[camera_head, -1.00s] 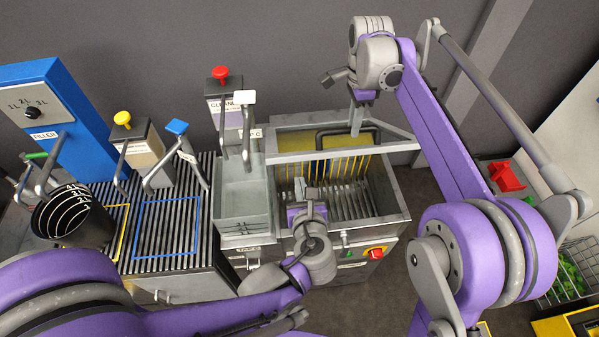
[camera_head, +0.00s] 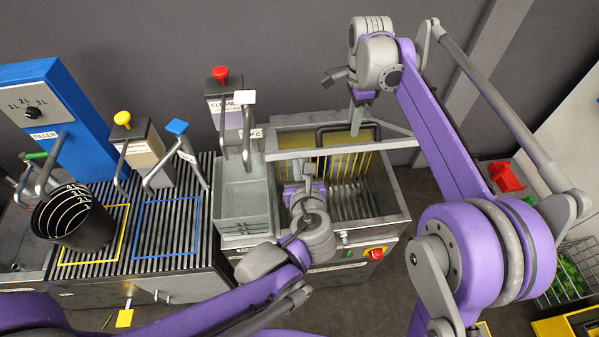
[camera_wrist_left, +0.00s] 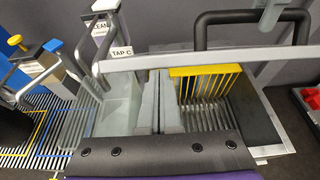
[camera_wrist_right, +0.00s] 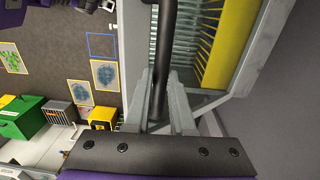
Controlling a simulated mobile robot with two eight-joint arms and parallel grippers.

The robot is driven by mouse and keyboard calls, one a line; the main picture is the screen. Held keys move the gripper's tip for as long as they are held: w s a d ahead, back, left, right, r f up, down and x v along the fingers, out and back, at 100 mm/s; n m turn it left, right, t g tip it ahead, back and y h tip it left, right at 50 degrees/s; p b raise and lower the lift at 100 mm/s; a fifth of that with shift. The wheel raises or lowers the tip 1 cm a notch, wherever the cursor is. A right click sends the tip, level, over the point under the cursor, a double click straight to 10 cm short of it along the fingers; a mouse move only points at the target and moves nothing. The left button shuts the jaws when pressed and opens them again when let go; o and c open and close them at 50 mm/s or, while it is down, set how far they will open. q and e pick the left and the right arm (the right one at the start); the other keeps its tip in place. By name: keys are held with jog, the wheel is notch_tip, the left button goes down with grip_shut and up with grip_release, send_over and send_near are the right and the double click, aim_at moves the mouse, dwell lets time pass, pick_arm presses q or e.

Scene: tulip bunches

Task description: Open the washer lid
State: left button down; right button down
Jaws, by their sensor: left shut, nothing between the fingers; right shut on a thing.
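The washer (camera_head: 400,205) is a grey metal tub with slats and yellow bars inside. Its lid (camera_head: 290,155), a pale metal frame with a black bar handle (camera_head: 335,128), is raised at a tilt, and the slats show below its front edge. My right gripper (camera_head: 357,122) is shut on the handle, which runs between its fingers in the right wrist view (camera_wrist_right: 160,75). My left gripper (camera_head: 309,170) is shut and empty at the washer's front left, close to the lid's front edge. In the left wrist view its fingers (camera_wrist_left: 155,80) point towards the lid edge.
A grey sink (camera_head: 245,190) with red and white taps adjoins the washer's left. A black bucket (camera_head: 75,225) stands on the slatted counter by the blue filler (camera_head: 70,110). A red-yellow knob (camera_head: 376,253) is on the washer's front. The wall is close behind.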

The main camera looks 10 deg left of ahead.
pick_arm(q)
jog(key=shift+w+a+r, duration=0.2)
jog(key=shift+w+r, duration=0.15)
jog(key=shift+w, duration=0.15)
pick_arm(e)
jog(key=shift+f, duration=0.15)
jog(key=c, duration=0.8)
grip_release()
jog(key=shift+o, duration=0.2)
pick_arm(q)
jog(key=shift+d, duration=0.1)
